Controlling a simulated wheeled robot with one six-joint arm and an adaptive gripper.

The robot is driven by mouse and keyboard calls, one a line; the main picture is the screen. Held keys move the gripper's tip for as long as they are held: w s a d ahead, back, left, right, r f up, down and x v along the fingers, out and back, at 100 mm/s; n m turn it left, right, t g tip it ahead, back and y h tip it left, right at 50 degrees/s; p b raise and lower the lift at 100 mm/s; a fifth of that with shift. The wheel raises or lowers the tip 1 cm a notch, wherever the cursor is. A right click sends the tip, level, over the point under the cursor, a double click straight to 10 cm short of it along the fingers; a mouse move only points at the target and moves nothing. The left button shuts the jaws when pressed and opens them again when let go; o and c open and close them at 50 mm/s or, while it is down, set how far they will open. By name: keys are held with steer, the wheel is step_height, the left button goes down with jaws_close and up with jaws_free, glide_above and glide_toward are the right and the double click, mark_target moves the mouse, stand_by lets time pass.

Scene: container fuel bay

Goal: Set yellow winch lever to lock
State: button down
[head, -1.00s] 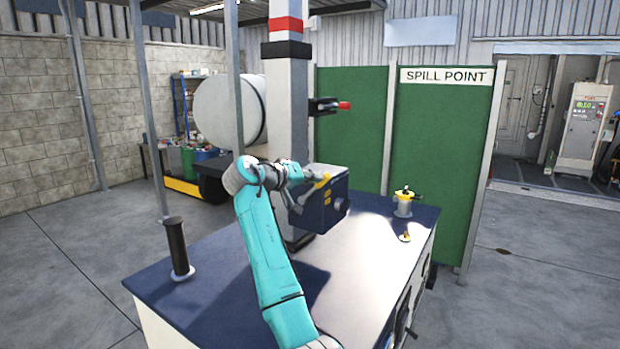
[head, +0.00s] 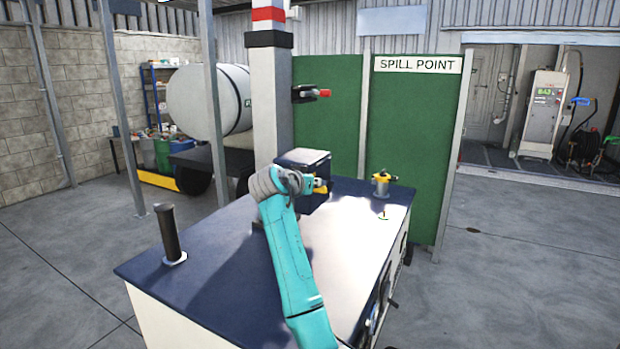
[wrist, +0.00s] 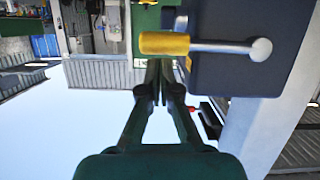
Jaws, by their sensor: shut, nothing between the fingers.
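The winch is a dark blue box (head: 303,158) on the bench beside the white column; in the wrist view its dark face (wrist: 245,75) fills the upper right. The yellow lever (wrist: 165,43) shows there as a yellow grip on a grey rod lying nearly level in the picture, with a pale round knob at the rod's right end. My gripper (wrist: 160,70) is shut and empty, its fingertips just below the yellow grip in that view. I cannot tell whether they touch it. In the head view my gripper (head: 310,184) is in front of the box and partly hides the lever (head: 320,190).
A black post (head: 170,235) stands at the bench's left. A red-tipped black bracket (head: 310,93) sticks out from the column (head: 272,100). The bench's front top (head: 230,270) is clear.

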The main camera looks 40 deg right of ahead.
steer(key=shift+s+f, duration=0.1)
steer(key=shift+f, duration=0.3)
steer(key=shift+f, duration=0.1)
stand_by(0.4)
